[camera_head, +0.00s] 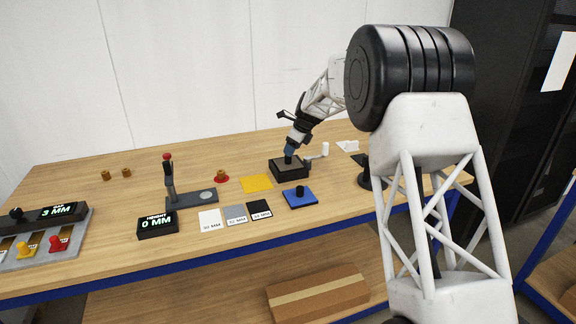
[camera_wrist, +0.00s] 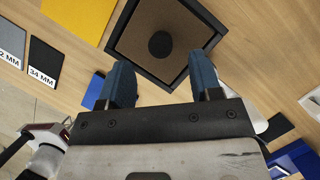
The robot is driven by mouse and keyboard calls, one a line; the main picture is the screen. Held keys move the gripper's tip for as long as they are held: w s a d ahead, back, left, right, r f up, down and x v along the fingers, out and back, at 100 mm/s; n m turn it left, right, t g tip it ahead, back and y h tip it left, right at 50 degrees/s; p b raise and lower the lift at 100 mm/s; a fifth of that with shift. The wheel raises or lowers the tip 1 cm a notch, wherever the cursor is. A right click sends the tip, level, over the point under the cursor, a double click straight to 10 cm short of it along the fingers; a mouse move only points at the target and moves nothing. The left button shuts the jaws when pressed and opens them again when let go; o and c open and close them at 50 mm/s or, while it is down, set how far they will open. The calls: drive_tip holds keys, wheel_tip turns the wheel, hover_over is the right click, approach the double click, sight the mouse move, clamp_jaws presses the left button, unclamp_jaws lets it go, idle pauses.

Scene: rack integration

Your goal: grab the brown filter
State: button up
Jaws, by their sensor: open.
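The brown filter (camera_wrist: 135,35) is a brown square with a round black knob (camera_wrist: 160,44) at its middle. It sits in a black square frame (camera_wrist: 150,72) on the table. In the head view the filter (camera_head: 279,165) is partly hidden by my gripper (camera_head: 290,153), which points down over it. In the wrist view my gripper (camera_wrist: 161,76) has its two blue fingers spread apart with nothing between them. The knob appears beyond the fingertips, roughly centred between them. I cannot tell the exact height of the fingertips above the knob.
A yellow sheet (camera_head: 256,183) lies left of the frame. A blue block with a black knob (camera_head: 300,198) stands in front. A white crank handle (camera_head: 323,151) is close on the right. White, grey and black labelled cards (camera_head: 236,214) lie front left, near a lever stand (camera_head: 170,181).

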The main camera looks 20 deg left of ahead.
drive_tip(key=shift+x, duration=2.55)
drive_tip(key=c, duration=1)
drive_tip(key=shift+r, duration=0.1)
drive_tip(key=shift+a+r, duration=0.1)
drive_tip(key=shift+r, duration=1.65)
drive_tip(key=s+d, duration=0.3)
drive_tip(key=s, duration=0.1)
drive_tip(key=s+d+r, duration=0.1)
drive_tip(key=s+d, duration=0.2)
drive_tip(key=s, duration=0.1)
drive_tip(key=s+d, duration=0.3)
drive_tip(key=s, duration=0.2)
drive_tip(key=shift+d+r, duration=0.1)
drive_tip(key=shift+r, duration=0.05)
